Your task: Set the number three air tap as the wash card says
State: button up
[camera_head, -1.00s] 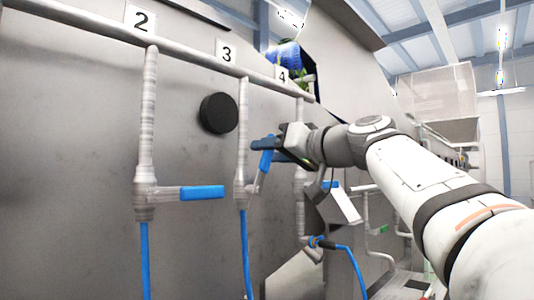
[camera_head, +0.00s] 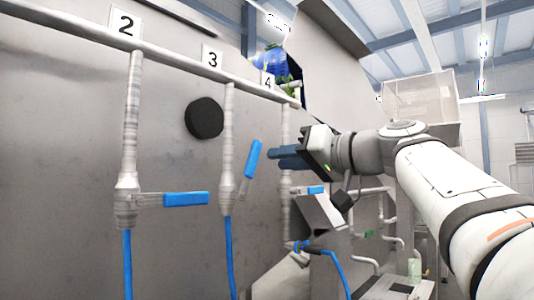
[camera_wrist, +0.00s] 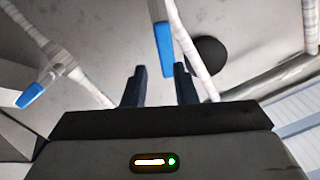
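The number three tap hangs on the pipe under the plate marked 3 (camera_head: 212,58). Its blue handle (camera_head: 251,160) points steeply up and leans right, off the line of the pipe. My gripper (camera_head: 282,158) is just right of the handle, with a small gap between them. In the wrist view, the two dark fingers (camera_wrist: 160,88) are spread with nothing between them. The blue handle (camera_wrist: 164,50) shows beyond the fingertips there, roughly in line with the gap. I see no wash card in these frames.
The number two tap's blue handle (camera_head: 187,199) points sideways, level. The number four pipe's blue handle (camera_head: 316,190) lies just below my gripper. A black round disc (camera_head: 204,118) is on the grey wall between pipes two and three. Blue hoses hang below.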

aim_at(250, 170)
jog(key=w+d+m+p, duration=0.1)
jog(key=m+p, duration=0.1)
jog(key=w+d+m+g+p, duration=0.1)
jog(key=m+p, duration=0.1)
jog(key=p, duration=0.1)
jog(key=w+d+m+g+y+p, duration=0.1)
jog(key=d+m+p, duration=0.1)
jog(key=p, duration=0.1)
jog(key=shift+f, duration=0.3)
jog(key=c, duration=0.5)
jog(key=d+m+p, duration=0.1)
jog(key=m+p, duration=0.1)
jog(key=d+m+y+p, duration=0.1)
jog(key=m+p, duration=0.1)
jog(key=d+f+m+p, duration=0.1)
jog(key=p, duration=0.1)
jog(key=shift+d+m+y, duration=0.3)
jog(key=shift+d+m, duration=0.1)
grip_shut()
jog(key=w+a+m+p, duration=0.1)
jog(key=a+p, duration=0.1)
jog(key=a, duration=0.3)
jog(key=w+a+r+m+p, duration=0.1)
jog(key=a+p, duration=0.2)
jog(key=a, duration=0.1)
jog(key=shift+w+a+r+m+y, duration=0.2)
jog(key=shift+a+m+y, duration=0.1)
jog(key=shift+a+y, duration=0.1)
jog(key=shift+s, duration=0.1)
